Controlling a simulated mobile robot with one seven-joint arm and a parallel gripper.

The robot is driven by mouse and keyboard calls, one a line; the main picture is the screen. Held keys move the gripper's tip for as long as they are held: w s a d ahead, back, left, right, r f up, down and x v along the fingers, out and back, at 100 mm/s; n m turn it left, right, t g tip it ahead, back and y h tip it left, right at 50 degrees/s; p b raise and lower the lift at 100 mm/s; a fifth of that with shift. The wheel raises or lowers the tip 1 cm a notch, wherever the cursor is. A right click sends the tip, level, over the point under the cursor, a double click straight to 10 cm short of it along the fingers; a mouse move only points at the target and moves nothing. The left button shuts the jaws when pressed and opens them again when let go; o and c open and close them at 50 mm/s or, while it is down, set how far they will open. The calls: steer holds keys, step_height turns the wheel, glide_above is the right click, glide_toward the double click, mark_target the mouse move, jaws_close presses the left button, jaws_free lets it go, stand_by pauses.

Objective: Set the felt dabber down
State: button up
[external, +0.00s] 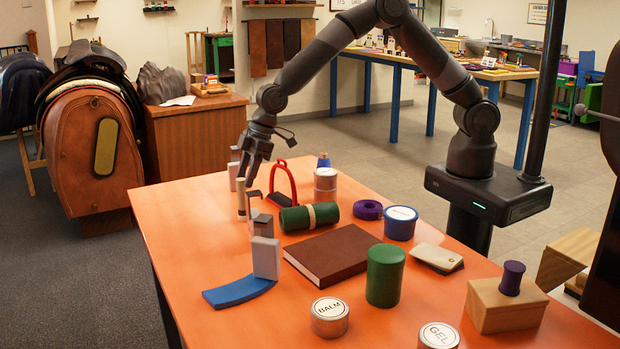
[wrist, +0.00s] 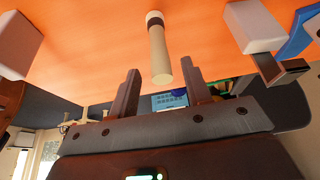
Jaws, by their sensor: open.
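The felt dabber (external: 241,199) appears to be the pale, slim cylinder standing upright near the table's far left edge. In the wrist view the dabber (wrist: 159,52) shows a whitish end and a dark band at its far end, against the orange table. My gripper (external: 250,180) is right by the dabber's upper end. In the wrist view my gripper (wrist: 163,80) is open, with one finger on each side of the dabber's near end and visible gaps. The dabber's far end seems to rest on the orange table (external: 190,235).
Pale grey blocks (external: 266,257) stand close to the dabber, one by a blue curved piece (external: 238,291). A red stirrup (external: 283,180), green roll (external: 309,216) and brown book (external: 333,254) lie to the right. The table's left front is clear.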

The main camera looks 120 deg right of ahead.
steer(key=s+a+r+h, duration=0.1)
steer(key=s+a+r, duration=0.5)
steer(key=s+r, duration=0.45)
steer(key=s+a+r, duration=0.5)
steer(key=s+r, duration=0.5)
steer(key=r, duration=0.2)
steer(key=s+a, duration=0.3)
steer(key=s, duration=0.8)
steer(key=s+a+r+t+y, duration=0.1)
steer(key=s+a, duration=0.2)
steer(key=s, duration=0.8)
steer(key=shift+s, duration=0.4)
